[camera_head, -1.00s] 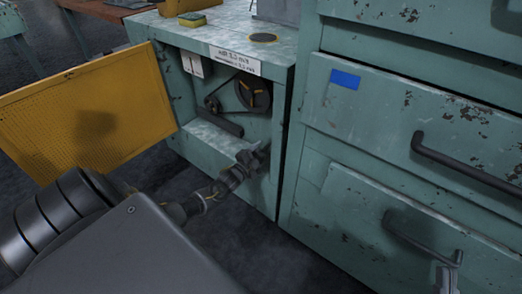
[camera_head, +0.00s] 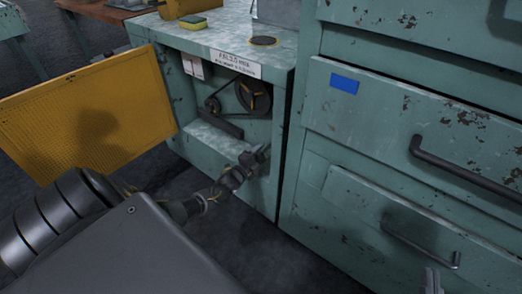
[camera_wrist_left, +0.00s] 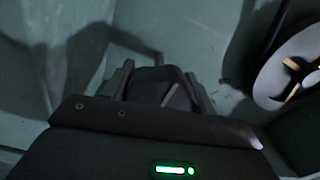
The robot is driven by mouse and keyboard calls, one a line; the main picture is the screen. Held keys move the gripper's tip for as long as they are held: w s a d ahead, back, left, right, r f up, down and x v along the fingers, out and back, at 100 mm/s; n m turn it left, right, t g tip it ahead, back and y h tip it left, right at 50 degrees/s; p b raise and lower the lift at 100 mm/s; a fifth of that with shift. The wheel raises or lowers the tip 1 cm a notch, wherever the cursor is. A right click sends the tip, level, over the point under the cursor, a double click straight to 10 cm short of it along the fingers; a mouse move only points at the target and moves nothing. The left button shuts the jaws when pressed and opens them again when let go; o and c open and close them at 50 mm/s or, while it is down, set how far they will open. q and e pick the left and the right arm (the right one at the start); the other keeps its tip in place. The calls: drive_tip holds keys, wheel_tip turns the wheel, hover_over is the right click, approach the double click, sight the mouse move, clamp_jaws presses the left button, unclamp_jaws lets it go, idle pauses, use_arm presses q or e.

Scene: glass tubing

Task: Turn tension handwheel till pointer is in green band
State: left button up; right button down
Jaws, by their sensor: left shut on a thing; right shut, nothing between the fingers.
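My left gripper (camera_head: 256,158) is at the lower right edge of the open teal cabinet (camera_head: 222,145). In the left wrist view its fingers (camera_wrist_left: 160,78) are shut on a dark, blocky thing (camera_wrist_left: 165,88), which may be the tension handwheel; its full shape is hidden. A large dark pulley (camera_head: 253,96) with yellow marks sits inside the cabinet, linked by a belt to a small pulley (camera_head: 212,104). The large pulley also shows at the right of the left wrist view (camera_wrist_left: 290,70). I cannot make out the pointer or green band. My right gripper (camera_head: 432,282) is shut and empty at the bottom right.
The yellow perforated door (camera_head: 85,110) stands open at left. A labelled plate (camera_head: 236,63) is above the opening. A teal drawer unit (camera_head: 400,115) with dark handles (camera_head: 465,168) stands close on the right.

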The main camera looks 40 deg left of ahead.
use_arm(q)
drive_tip(key=o, duration=1)
drive_tip(key=s+p, duration=0.1)
drive_tip(key=s, duration=0.1)
drive_tip(key=shift+s, duration=0.3)
drive_tip(key=s+p, duration=0.1)
drive_tip(key=s, duration=0.7)
drive_tip(key=shift+p, duration=0.4)
use_arm(e)
wheel_tip(320, 180, down, 8)
drive_tip(key=w+d+m+g+h, duration=0.1)
drive_tip(key=d+g+h, duration=0.1)
drive_tip(key=g+h, duration=0.2)
drive_tip(key=shift+w+d+g+h, duration=0.25)
drive_tip(key=shift+d+g+h, duration=0.05)
drive_tip(key=shift+d+g, duration=0.1)
use_arm(q)
drive_tip(key=shift+s+d, duration=0.1)
